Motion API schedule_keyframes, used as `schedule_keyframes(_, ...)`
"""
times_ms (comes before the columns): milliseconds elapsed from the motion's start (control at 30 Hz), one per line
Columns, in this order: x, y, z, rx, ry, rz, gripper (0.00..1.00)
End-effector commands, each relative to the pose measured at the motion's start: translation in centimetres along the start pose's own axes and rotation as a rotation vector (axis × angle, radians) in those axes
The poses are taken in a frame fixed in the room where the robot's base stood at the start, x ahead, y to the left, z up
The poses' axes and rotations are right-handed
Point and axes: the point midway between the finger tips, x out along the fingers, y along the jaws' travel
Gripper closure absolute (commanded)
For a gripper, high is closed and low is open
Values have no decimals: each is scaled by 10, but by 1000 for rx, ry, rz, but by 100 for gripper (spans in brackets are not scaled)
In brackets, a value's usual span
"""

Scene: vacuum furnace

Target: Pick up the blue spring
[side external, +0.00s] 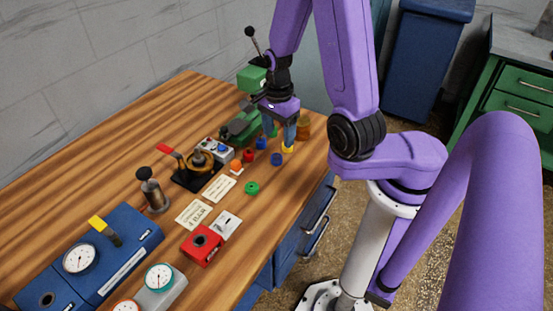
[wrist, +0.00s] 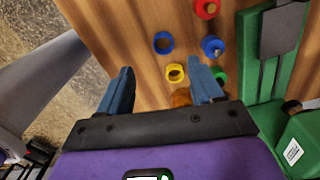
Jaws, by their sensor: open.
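Two small blue pieces stand on the wooden bench. One is a hollow blue ring (side external: 277,159), which shows as an open ring in the wrist view (wrist: 163,42). The other is a blue piece (side external: 261,143) with a lighter core, also in the wrist view (wrist: 212,47). I cannot tell which is the blue spring; no coils are visible. My gripper (side external: 287,138) is open and empty, pointing down above a yellow ring (side external: 287,150). In the wrist view the yellow ring (wrist: 175,73) shows between the fingers, with both blue pieces beyond the fingertips.
Red (side external: 249,155), orange (side external: 236,166) and green (side external: 252,188) pieces lie nearby. A brown cylinder (side external: 303,128) stands close to my gripper. A green machine (side external: 237,130) is behind the pieces. The bench (side external: 290,185) is clear toward its front edge.

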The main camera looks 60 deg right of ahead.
Motion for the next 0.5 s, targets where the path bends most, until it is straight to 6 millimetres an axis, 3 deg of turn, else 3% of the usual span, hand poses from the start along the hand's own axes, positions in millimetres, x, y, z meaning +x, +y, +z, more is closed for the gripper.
schedule_keyframes(200,22,0,0,-1,-1,3,34)
schedule_keyframes(500,34,0,1,-1,-1,3,34)
